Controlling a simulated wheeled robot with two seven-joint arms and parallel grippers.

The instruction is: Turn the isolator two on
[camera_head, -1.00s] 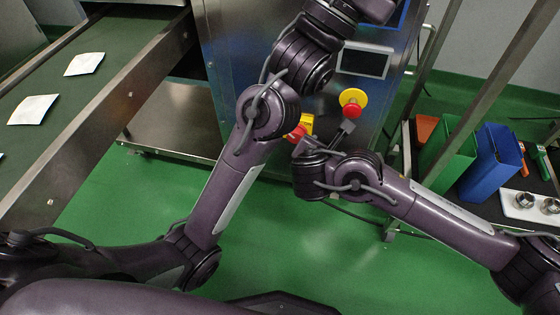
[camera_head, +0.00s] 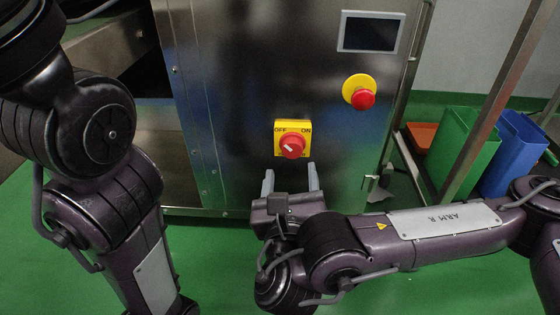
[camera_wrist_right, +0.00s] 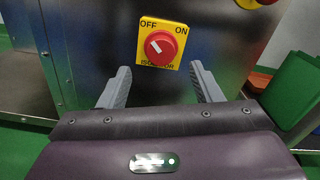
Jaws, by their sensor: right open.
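The isolator switch is a red rotary knob (camera_head: 292,146) on a yellow plate (camera_head: 281,127) marked OFF and ON, on the steel cabinet front. In the right wrist view the knob (camera_wrist_right: 160,47) has its white mark pointing up-left toward OFF. "ISOLATOR" is lettered beneath, partly hidden by the knob; no number is readable. My right gripper (camera_head: 290,178) is open and empty, its fingers just below the plate in the picture. In the right wrist view the fingers (camera_wrist_right: 161,84) stand either side below the knob, apart from it. My left arm shows at the left; its gripper is out of view.
A red emergency-stop button (camera_head: 363,99) on a yellow disc sits up-right of the isolator, below a dark screen (camera_head: 370,32). Green (camera_head: 459,142) and blue (camera_head: 514,150) bins stand at right behind a metal frame post. The cabinet front around the switch is clear.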

